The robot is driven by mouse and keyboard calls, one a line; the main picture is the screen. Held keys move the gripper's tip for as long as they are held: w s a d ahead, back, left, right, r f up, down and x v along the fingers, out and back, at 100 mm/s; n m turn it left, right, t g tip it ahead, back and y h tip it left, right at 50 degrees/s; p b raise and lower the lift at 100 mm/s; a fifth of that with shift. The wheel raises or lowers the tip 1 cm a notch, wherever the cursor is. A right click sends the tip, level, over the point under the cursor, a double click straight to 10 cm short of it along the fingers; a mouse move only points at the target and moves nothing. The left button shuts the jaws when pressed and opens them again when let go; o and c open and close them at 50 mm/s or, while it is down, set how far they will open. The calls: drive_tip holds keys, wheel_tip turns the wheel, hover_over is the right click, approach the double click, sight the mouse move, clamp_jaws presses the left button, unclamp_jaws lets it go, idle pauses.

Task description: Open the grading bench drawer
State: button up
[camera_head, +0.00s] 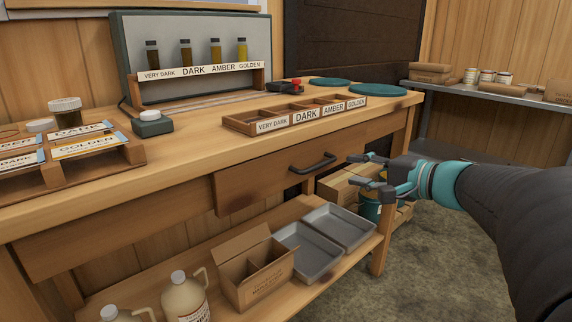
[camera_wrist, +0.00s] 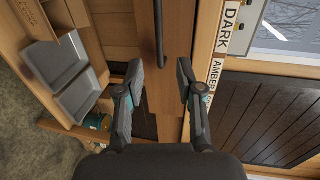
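The grading bench drawer (camera_head: 262,180) has a brown wooden front below the bench top, and I see no clear gap around it. Its dark bar handle (camera_head: 313,164) is on the front. My gripper (camera_head: 359,170) is open and empty, to the right of the handle and apart from it. In the wrist view the handle (camera_wrist: 160,35) lies ahead, in line with the space between the two fingertips of my gripper (camera_wrist: 160,71). The fingers do not touch it. The drawer's inside is hidden.
The bench top (camera_head: 205,137) holds a divided sorting tray (camera_head: 290,124), a small scale (camera_head: 152,124) and a rack of sample bottles. The lower shelf holds grey trays (camera_head: 340,227), a cardboard box (camera_head: 252,270) and jugs. Open floor (camera_head: 450,260) lies in front at right.

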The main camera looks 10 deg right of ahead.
sight(323, 165)
drive_tip(key=x, duration=1)
drive_tip(key=shift+w+a, duration=0.2)
drive_tip(key=shift+w, duration=0.05)
clamp_jaws()
